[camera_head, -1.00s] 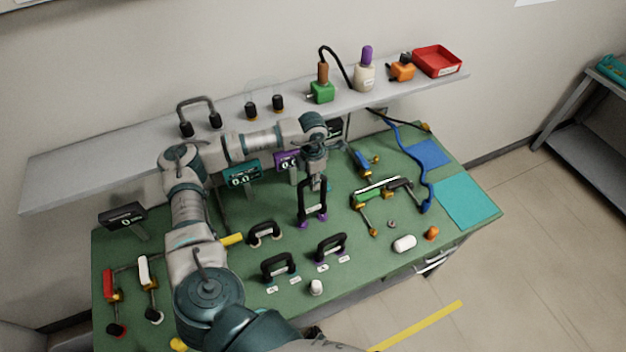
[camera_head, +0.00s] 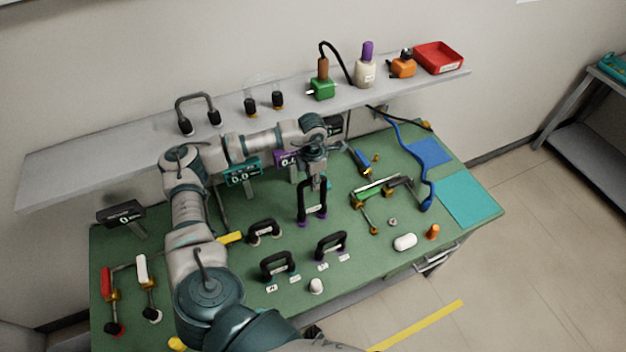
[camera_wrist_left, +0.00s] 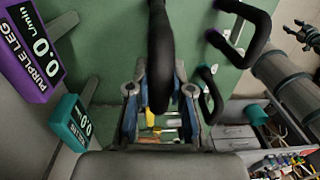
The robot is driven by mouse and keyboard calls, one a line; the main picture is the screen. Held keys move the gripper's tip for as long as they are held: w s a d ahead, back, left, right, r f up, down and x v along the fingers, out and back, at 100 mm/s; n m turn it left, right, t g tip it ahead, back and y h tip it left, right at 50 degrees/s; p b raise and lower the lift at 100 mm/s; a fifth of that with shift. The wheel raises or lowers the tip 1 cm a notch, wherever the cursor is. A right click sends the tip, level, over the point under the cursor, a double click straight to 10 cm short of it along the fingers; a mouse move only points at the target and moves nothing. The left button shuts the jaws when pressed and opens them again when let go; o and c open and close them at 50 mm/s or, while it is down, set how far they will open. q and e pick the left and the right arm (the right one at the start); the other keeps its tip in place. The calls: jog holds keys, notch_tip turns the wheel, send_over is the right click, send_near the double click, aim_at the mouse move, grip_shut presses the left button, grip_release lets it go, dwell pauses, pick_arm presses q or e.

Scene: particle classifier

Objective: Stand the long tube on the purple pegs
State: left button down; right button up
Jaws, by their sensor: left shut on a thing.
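The long tube (camera_head: 299,203) is a tall black loop standing about upright near the middle of the green bench. My left gripper (camera_head: 313,179) is above it and shut on its upper part. Small purple parts (camera_head: 302,223) show at its lower ends; I cannot tell whether the tube is fully seated on purple pegs there. In the left wrist view the held black tube (camera_wrist_left: 160,55) runs between the fingers of my left gripper (camera_wrist_left: 160,95), and its lower end is hidden.
A white knob (camera_head: 316,286) stands nearby. Displays, including a purple one (camera_head: 286,160), stand behind. Green valve pipework (camera_head: 372,194) is to the right.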

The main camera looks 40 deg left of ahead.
pick_arm(q)
jog(key=shift+f+b, duration=0.6)
jog(key=shift+f, duration=0.3)
jog(key=c, duration=1)
grip_release()
jog(key=shift+o, duration=0.2)
jog(key=r, duration=1.2)
jog(key=shift+w+a, duration=0.2)
jog(key=shift+a, duration=0.05)
jog(key=shift+f, duration=0.15)
